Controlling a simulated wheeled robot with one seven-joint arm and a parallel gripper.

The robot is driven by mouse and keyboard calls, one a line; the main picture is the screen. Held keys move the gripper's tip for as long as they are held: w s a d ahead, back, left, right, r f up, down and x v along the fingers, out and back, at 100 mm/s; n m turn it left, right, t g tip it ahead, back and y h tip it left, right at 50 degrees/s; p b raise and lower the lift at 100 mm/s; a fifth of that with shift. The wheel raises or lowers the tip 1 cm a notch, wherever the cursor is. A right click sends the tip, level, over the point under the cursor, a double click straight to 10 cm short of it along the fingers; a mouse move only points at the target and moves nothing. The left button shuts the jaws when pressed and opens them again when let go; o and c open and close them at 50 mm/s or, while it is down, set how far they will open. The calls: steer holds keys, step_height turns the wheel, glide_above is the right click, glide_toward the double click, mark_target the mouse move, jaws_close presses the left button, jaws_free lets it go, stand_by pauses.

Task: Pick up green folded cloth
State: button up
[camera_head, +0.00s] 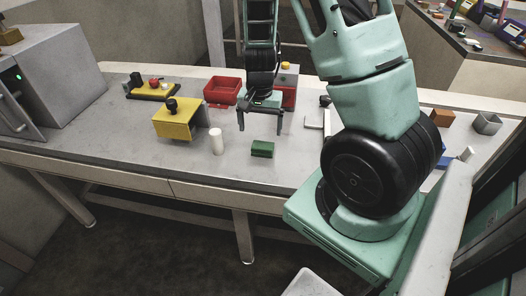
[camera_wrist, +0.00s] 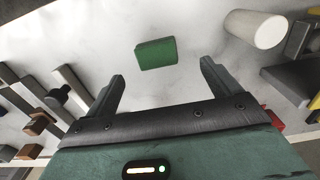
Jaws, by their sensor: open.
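The green folded cloth (camera_head: 262,149) is a small dark green block-like bundle lying flat near the front edge of the table. In the wrist view the cloth (camera_wrist: 156,53) lies on the pale tabletop beyond the fingertips, roughly between their lines. My gripper (camera_head: 261,127) is above the table, a little behind the cloth in the head view. In the wrist view my gripper (camera_wrist: 161,72) has its two fingers wide apart with nothing between them. The cloth is fully visible and apart from the fingers.
A white cylinder (camera_head: 216,141) stands left of the cloth. A yellow bracket with a black knob (camera_head: 178,119) is farther left. A red bin (camera_head: 222,91) stands behind. Grey bars and small blocks lie at the left of the wrist view. The table beside the cloth's right is bare.

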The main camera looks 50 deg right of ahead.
mark_target(263, 145)
step_height(263, 145, down, 3)
steer(key=shift+f, duration=0.1)
steer(key=shift+s+d+f+b, duration=0.1)
steer(key=shift+d+f+b, duration=0.05)
steer(key=shift+f, duration=1.15)
steer(key=shift+s+d+f+b, duration=0.1)
steer(key=shift+d+f+b, duration=0.05)
steer(key=shift+f, duration=1.15)
steer(key=c, duration=1.1)
